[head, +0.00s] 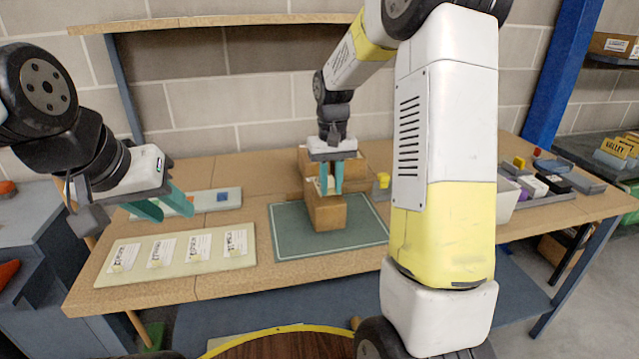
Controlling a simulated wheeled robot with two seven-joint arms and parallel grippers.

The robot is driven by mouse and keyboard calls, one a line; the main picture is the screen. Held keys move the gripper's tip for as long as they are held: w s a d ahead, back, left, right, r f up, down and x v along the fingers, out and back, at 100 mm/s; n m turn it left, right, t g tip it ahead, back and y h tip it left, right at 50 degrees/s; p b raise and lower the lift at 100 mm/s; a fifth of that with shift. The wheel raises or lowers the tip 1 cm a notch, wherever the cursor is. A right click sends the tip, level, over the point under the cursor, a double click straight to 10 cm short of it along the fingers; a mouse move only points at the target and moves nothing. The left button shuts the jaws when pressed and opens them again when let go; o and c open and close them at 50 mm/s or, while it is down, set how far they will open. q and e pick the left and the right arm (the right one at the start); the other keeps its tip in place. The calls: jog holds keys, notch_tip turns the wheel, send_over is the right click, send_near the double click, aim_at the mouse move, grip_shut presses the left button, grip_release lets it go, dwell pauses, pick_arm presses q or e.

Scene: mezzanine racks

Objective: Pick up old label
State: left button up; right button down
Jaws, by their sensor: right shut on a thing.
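A brown cardboard box (327,217) stands on the dark green mat (285,235) in the middle of the bench. My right gripper (331,190) points down at the top of the box, its teal fingers close together. It is shut on a small pale piece, seemingly the old label (316,186), mostly hidden by the fingers. I cannot tell whether that piece still touches the box. My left gripper (168,209) is open and empty, held above the left part of the bench.
A cream board (215,260) with several white printed labels lies at the front left of the bench. A pale tray (228,199) with a blue block lies behind it. More cardboard (352,165) stands behind the box. A grey tray (580,190) of small items is at right.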

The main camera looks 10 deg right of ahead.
jog(key=s+a+r, duration=0.1)
jog(key=s+r, duration=0.1)
jog(key=s, duration=0.5)
jog(key=s+a+r, duration=0.1)
jog(key=s+r, duration=0.1)
jog(key=s, duration=0.5)
jog(key=shift+s+r, duration=0.15)
jog(key=shift+s, duration=0.25)
jog(key=shift+a, duration=0.1)
